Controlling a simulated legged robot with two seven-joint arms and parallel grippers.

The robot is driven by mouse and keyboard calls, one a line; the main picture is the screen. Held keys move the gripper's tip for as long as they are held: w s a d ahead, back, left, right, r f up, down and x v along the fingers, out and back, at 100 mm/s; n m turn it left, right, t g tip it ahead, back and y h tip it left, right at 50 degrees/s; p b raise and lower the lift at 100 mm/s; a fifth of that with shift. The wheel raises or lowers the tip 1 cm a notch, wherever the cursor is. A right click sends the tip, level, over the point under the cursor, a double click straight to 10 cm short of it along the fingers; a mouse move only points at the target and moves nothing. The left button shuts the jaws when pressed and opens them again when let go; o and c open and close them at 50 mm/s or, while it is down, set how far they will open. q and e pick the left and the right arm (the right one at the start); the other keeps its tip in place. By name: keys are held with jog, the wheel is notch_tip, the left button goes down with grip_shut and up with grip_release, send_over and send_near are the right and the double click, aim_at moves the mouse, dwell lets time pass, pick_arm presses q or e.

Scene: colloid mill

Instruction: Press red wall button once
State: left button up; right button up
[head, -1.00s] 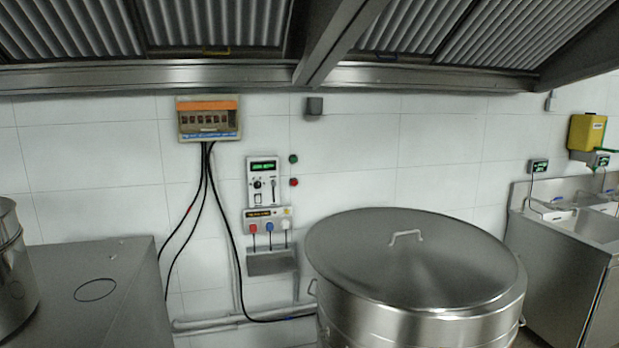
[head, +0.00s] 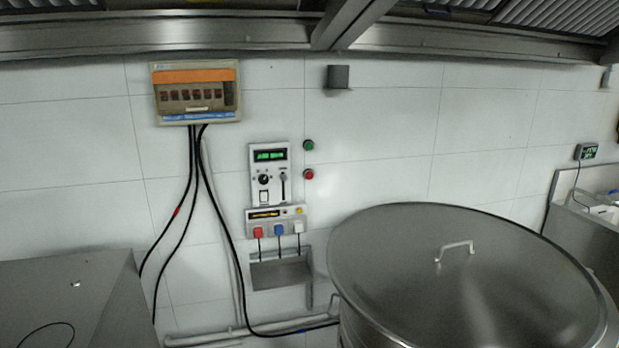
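The red wall button (head: 308,174) is a small round button on the white tiled wall, near the middle of the head view. A green button (head: 308,145) sits straight above it. Just left of both is a white control panel (head: 270,172) with a green lit display, a knob and a slider. Neither of my grippers shows in the head view, and nothing covers the red button.
A large lidded steel pot (head: 400,260) stands at the lower right, in front of the wall. A steel counter (head: 70,300) is at the lower left. A breaker box (head: 196,92) with hanging black cables is on the wall. A steel hood (head: 200,38) spans the top.

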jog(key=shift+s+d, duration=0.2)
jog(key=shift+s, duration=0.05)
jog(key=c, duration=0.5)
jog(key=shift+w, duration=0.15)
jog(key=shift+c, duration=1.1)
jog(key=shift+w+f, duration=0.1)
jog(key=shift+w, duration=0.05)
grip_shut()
